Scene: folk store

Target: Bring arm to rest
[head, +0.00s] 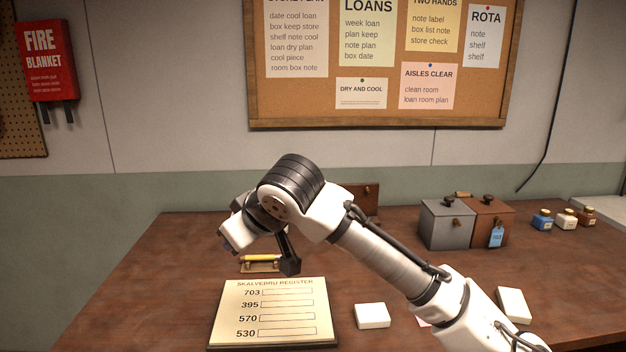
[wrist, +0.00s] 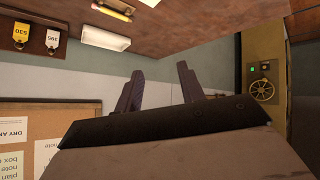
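My gripper (wrist: 159,80) shows in the wrist view with its two dark fingers apart and nothing visible between them. In the head view my arm is raised and bent over the table (head: 150,290), and its folded links hide most of the gripper. The wrist view is turned upside down, with the table at the top and the wall behind the fingers. The fingers touch nothing that I can see.
A register board (head: 272,333), a pencil holder (head: 262,266) and a white block (head: 372,316) lie below or near my arm. Grey (head: 446,226) and brown (head: 489,220) boxes and small jars (head: 542,220) stand right. A hook rack with tags (wrist: 30,28) and a handwheel (wrist: 262,90) show in the wrist view. The table's left is clear.

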